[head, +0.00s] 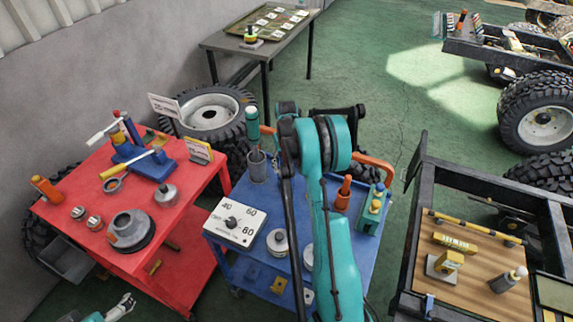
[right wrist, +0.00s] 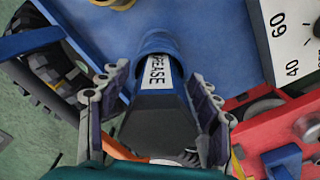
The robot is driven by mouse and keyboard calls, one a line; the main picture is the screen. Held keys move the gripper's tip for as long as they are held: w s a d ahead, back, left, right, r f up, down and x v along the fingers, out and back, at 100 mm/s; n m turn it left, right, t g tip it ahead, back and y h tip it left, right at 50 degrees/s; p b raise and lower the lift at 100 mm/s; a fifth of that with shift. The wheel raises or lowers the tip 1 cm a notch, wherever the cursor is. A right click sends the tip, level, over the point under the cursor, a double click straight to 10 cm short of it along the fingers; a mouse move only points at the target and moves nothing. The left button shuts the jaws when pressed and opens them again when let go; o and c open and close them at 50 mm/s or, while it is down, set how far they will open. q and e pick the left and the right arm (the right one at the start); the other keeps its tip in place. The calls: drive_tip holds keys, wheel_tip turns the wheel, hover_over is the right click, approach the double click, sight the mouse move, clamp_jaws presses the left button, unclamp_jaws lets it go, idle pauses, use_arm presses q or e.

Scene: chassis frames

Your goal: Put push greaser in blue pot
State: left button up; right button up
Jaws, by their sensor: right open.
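A dark faceted body with a white "GREASE" label and a blue collar, which looks like the push greaser (right wrist: 165,108), lies between the fingers of my right gripper (right wrist: 158,85) in the right wrist view. The fingers are open on both sides of it. In the head view my teal right arm covers this spot at the back of the blue cart. A grey cup (head: 257,167) with a green-topped tool (head: 253,125) stands at the cart's back left.
The blue cart (head: 228,264) holds a white dial panel (head: 236,222), an orange-handled item (head: 343,192) and a green button box (head: 371,210). A red cart (head: 85,188) with tools stands left. A chassis frame with a wooden board (head: 470,262) stands right.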

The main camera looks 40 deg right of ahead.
drive_tip(key=shift+r, duration=0.25)
wheel_tip(320, 180, up, 12)
drive_tip(key=shift+f+p, duration=0.25)
drive_tip(key=shift+p, duration=0.85)
drive_tip(key=s+a+r+n+t, duration=0.1)
drive_tip(key=s+a+r, duration=0.25)
drive_tip(key=a, duration=0.25)
drive_tip(key=s+a+r+t+h, duration=0.1)
drive_tip(key=s+a+r, duration=0.1)
drive_tip(key=a+r, duration=0.4)
drive_tip(key=s+a+r+n+t, duration=0.1)
drive_tip(key=s+a+r, duration=0.2)
drive_tip(key=a, duration=0.4)
drive_tip(key=s+a+f+n+t+y, duration=0.1)
drive_tip(key=s+a+f+t, duration=0.2)
drive_tip(key=s+a, duration=0.9)
drive_tip(key=shift+s+f+n+t, duration=0.3)
drive_tip(key=shift+s+t, duration=0.3)
drive_tip(key=shift+s, duration=0.3)
